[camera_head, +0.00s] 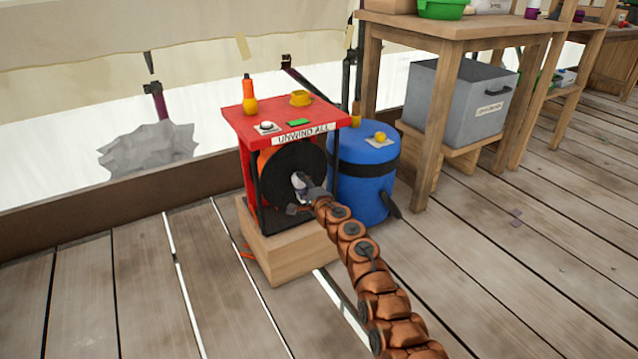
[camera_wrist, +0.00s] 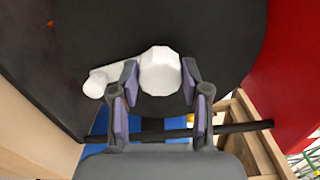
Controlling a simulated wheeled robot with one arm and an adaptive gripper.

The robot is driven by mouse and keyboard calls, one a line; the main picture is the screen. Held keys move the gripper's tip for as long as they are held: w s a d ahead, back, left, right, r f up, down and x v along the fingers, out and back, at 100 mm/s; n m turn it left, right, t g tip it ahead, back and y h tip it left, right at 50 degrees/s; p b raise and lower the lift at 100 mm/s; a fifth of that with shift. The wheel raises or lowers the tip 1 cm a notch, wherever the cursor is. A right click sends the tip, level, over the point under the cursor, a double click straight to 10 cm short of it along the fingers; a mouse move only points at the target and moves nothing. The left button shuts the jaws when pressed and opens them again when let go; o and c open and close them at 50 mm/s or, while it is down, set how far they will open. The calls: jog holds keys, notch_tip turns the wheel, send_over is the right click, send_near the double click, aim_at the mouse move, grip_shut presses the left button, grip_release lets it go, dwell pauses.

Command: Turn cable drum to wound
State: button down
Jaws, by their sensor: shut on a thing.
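The cable drum (camera_head: 290,165) is a round black disc in a red frame with a sign that reads "UNWIND ALL". In the wrist view the drum's black face (camera_wrist: 220,35) fills most of the picture. A white faceted knob (camera_wrist: 160,70) stands out from it, with a white bar (camera_wrist: 100,82) ending in a rounded tip at its left. My gripper (camera_wrist: 160,84) has its two purple-padded fingers on both sides of the knob, shut on it. In the head view my gripper (camera_head: 303,190) is at the lower middle of the drum and partly hides the white part.
The red frame's top (camera_head: 285,118) carries an orange bottle (camera_head: 249,98) and a yellow cup (camera_head: 301,98). The frame stands on a wooden block (camera_head: 285,250). A blue barrel (camera_head: 362,180) is close at its right. A wooden table (camera_head: 450,28) is farther right. The plank floor in front is mostly clear.

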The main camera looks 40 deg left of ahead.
jog(key=shift+w+d+n, duration=0.1)
jog(key=shift+w+n, duration=0.05)
jog(key=shift+n, duration=0.15)
dwell(0.4)
jog(key=c, duration=0.6)
grip_release()
jog(key=shift+o, duration=0.2)
jog(key=shift+r, duration=0.15)
